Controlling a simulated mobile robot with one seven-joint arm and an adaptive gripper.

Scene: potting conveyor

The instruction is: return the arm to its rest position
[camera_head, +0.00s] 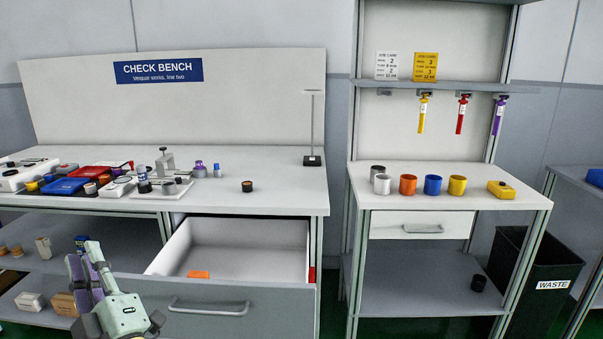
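My arm shows at the lower left, in front of the check bench (290,188). Its pale grey-green link leans up and to the left. My gripper (88,262) is at the upper end, with dark and purple parts, left of the open drawer (235,238). It is small and seen at an angle, so I cannot tell whether its fingers are apart or hold anything. It overlaps the shelves under the bench in the picture; I cannot tell whether it touches them.
The drawer sticks out with an orange piece (198,274) inside. Small parts crowd the bench's left half; a black stand (312,160) is at its right. A rack with coloured cups (407,184) and a black waste bin (545,270) stand at the right.

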